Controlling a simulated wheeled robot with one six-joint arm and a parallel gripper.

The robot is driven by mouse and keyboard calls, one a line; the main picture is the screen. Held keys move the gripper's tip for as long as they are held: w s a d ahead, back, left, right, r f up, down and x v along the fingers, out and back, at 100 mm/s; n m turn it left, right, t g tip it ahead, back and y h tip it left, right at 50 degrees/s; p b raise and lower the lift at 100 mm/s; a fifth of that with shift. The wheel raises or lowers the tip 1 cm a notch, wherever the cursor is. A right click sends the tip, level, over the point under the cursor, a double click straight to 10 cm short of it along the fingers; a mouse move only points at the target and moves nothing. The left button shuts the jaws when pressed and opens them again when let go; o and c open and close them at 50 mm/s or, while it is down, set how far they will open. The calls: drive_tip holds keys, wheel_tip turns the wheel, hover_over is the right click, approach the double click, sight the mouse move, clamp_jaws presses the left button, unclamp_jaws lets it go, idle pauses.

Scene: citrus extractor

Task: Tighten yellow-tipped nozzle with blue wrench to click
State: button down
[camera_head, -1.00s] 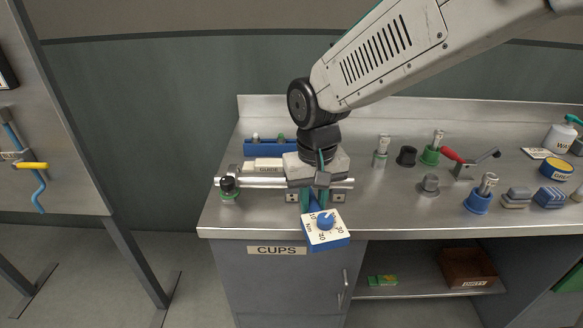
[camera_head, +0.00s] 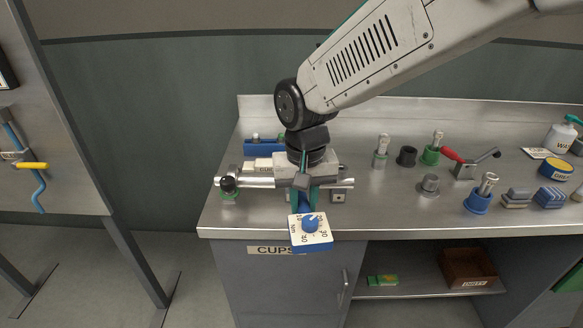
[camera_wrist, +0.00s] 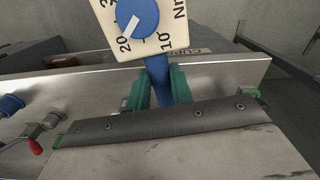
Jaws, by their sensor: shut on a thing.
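The blue wrench has a white dial block (camera_head: 318,238) with a round blue knob and torque numbers. My gripper (camera_head: 305,198) is shut on the wrench's blue shaft, and the dial block hangs out over the bench's front edge. In the wrist view, my gripper's teal fingers (camera_wrist: 158,90) hold the blue shaft (camera_wrist: 157,78) from both sides, with the dial block (camera_wrist: 125,30) beyond. A silver rail (camera_head: 258,184) runs behind my gripper, with a black-topped, green-based fitting (camera_head: 229,188) at its left end. I cannot make out a yellow tip on any nozzle. My arm hides the rail's middle.
Right on the bench stand a nozzle in a green base (camera_head: 432,151), one in a blue cup (camera_head: 480,200), a red-handled lever (camera_head: 466,162) and grey-and-blue blocks. A blue rack (camera_head: 262,148) is behind the rail. The front right strip of bench is clear.

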drive_tip(key=shift+a+m, duration=1.2)
drive_tip(key=shift+a, duration=0.6)
idle(0.8)
drive_tip(key=shift+w+a+m, duration=0.2)
drive_tip(key=shift+a+m, duration=0.4)
drive_tip(key=shift+a, duration=0.3)
drive_tip(key=shift+w+a+m, duration=0.2)
drive_tip(key=shift+a+m, duration=0.4)
drive_tip(key=shift+a, duration=0.25)
idle(0.5)
drive_tip(key=shift+s+d+n, duration=0.2)
drive_tip(key=shift+d+n, duration=0.45)
drive_tip(key=shift+d, duration=0.35)
drive_tip(key=shift+s+d+n, duration=0.15)
drive_tip(key=shift+d+n, duration=0.5)
drive_tip(key=shift+d, duration=0.3)
idle(1.2)
